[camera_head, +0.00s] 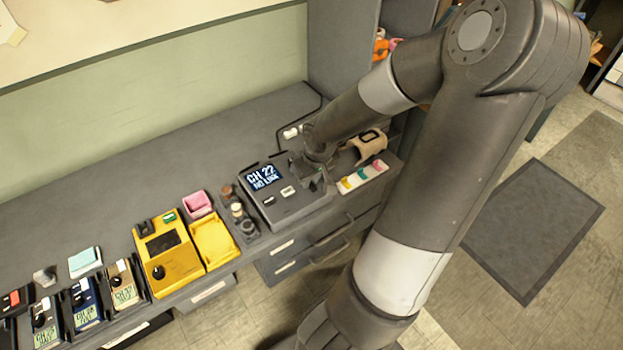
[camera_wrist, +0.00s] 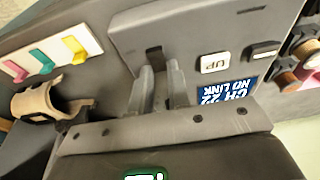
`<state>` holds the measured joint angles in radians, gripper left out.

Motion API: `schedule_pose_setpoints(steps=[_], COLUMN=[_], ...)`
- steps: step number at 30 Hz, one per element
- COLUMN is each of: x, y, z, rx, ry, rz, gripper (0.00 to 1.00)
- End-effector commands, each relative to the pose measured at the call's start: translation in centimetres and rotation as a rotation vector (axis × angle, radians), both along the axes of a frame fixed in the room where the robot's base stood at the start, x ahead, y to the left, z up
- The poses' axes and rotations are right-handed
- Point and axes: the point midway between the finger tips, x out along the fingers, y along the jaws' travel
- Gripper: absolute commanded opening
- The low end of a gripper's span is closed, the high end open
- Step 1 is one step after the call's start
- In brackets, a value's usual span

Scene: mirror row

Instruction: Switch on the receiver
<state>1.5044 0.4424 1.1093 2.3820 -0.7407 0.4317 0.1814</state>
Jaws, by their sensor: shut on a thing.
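The receiver is a dark grey box (camera_head: 297,208) on the counter, also in the wrist view (camera_wrist: 190,28). Its lit blue screen (camera_head: 264,177) reads "CH 22 NO LINK"; it shows upside down in the wrist view (camera_wrist: 228,91). A white button marked "UP" (camera_wrist: 213,63) and a second button (camera_wrist: 264,50) sit beside the screen. My gripper (camera_head: 317,182) is at the receiver's right end. In the wrist view its fingers (camera_wrist: 163,72) are close together at a dark slot (camera_wrist: 155,58) in the panel. They are shut on a small switch part there, mostly hidden by the fingers.
Knobs (camera_head: 243,220), a yellow device (camera_head: 168,252), a pink tray (camera_head: 198,205) and several handheld units stand left.

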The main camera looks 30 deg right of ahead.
Motion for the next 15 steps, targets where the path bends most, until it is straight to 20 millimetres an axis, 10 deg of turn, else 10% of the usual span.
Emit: schedule_pose_setpoints(steps=[15], x=[0.40], y=[-0.14], z=[-0.03], rx=[0.001], ry=[0.139], rz=[-0.002], gripper=[0.00])
